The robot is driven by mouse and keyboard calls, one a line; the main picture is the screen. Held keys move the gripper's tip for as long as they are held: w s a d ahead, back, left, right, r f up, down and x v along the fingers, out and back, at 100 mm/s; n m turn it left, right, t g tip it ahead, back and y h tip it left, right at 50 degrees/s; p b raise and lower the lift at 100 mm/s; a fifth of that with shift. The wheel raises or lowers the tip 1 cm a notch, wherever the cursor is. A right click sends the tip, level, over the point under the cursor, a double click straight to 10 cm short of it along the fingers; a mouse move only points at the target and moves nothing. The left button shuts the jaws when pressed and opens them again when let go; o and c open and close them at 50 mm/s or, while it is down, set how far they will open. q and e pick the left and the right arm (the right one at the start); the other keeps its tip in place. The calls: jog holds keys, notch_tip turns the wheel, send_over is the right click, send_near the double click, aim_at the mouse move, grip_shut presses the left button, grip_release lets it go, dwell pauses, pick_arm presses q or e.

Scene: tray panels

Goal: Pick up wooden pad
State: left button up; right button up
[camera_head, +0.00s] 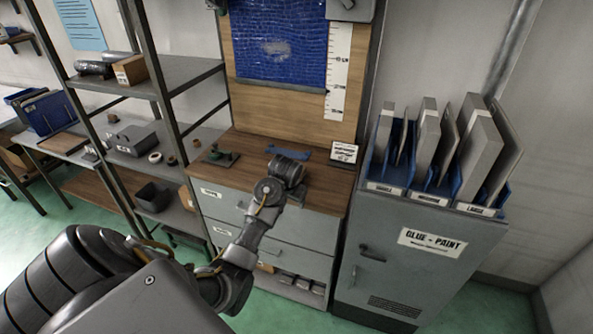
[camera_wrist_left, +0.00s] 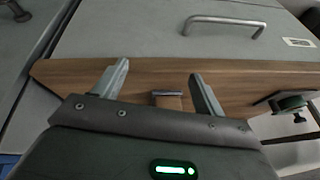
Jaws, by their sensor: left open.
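My left gripper (camera_head: 290,196) is over the front part of the wooden worktop (camera_head: 262,160) of the grey drawer cabinet. In the left wrist view my left gripper (camera_wrist_left: 160,69) is open, with its two fingers spread apart. A small wooden block with a dark metal edge or handle, probably the wooden pad (camera_wrist_left: 170,102), shows between the finger bases. It appears to lie on the worktop, and the gripper body hides part of it. I cannot tell whether the fingers touch it. In the head view my arm and gripper hide the pad. My right gripper is in neither view.
A green tool (camera_head: 221,155) stands at the worktop's left, a blue item (camera_head: 288,152) and a white label card (camera_head: 344,152) at its back. A grey cabinet with blue panel racks (camera_head: 433,186) stands right. Metal shelving (camera_head: 180,75) stands left.

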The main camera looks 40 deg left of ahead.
pick_arm(q)
jog(key=w+a+r+n+h, duration=0.1)
jog(key=w+a+r+n, duration=0.1)
jog(key=w+a+r, duration=0.5)
jog(key=shift+w+d+f+p, duration=0.25)
jog(key=shift+w+f, duration=0.3)
jog(key=shift+w, duration=0.25)
jog(key=shift+w+d+f+p, duration=0.2)
jog(key=shift+w+f, duration=0.3)
jog(key=shift+w, duration=0.3)
jog(key=shift+f, duration=0.1)
jog(key=p+x, duration=0.1)
jog(key=x, duration=0.2)
jog(key=shift+s+d+f+p, duration=0.1)
jog(key=shift+f+p, duration=0.2)
jog(key=shift+f, duration=0.05)
jog(key=shift+w+f, duration=0.25)
jog(key=shift+f, duration=0.4)
jog(key=shift+t, duration=0.3)
jog(key=c, duration=1.1)
jog(key=shift+r, duration=0.1)
